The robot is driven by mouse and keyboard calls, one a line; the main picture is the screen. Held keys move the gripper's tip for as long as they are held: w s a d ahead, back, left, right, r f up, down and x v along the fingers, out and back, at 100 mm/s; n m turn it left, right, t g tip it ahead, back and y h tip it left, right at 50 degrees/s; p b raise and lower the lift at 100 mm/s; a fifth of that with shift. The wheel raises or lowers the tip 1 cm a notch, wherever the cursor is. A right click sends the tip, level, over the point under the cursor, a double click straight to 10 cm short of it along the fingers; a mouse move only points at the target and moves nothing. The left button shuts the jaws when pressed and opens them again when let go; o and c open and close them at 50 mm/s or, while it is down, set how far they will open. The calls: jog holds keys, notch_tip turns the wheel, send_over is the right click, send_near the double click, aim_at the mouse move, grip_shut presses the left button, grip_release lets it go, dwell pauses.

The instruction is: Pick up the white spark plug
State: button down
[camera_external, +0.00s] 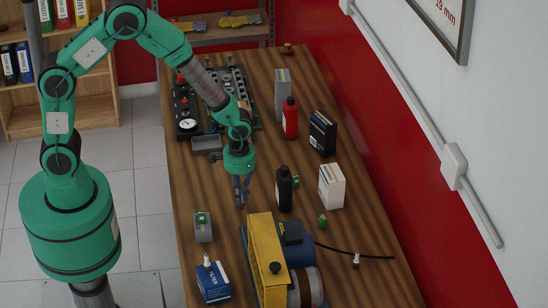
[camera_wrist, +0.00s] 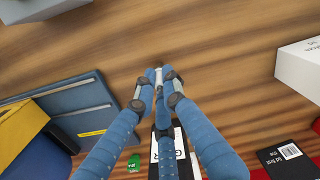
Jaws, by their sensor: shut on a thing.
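My gripper (camera_external: 241,203) points down over the wooden table, left of the black bottle. In the wrist view, the blue fingers of my gripper (camera_wrist: 159,82) are closed together around a slim white piece, the white spark plug (camera_wrist: 158,74). Only a small part of it shows between the fingertips; the rest is hidden by the fingers. In the external view the held piece is too small to make out, and its height above the table cannot be told.
A black bottle (camera_external: 284,190) and a white box (camera_external: 331,186) stand to the right. A yellow and blue machine (camera_external: 263,262) is nearer the camera. A small white-and-dark piece (camera_external: 356,260) is by a black cable. A grey block (camera_external: 203,230) stands left; a tool tray (camera_external: 215,102) lies behind.

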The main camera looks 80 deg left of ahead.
jog(key=shift+r, duration=0.15)
jog(key=shift+r, duration=0.5)
jog(key=shift+s+r+p, duration=0.2)
jog(key=shift+r+p, duration=0.05)
jog(key=shift+r, duration=0.4)
jog(key=shift+s+r+p, duration=0.2)
jog(key=shift+r, duration=0.4)
jog(key=s+r+p, duration=0.1)
jog(key=s, duration=1.4)
jog(key=shift+a, duration=0.15)
jog(key=shift+s+r, duration=0.1)
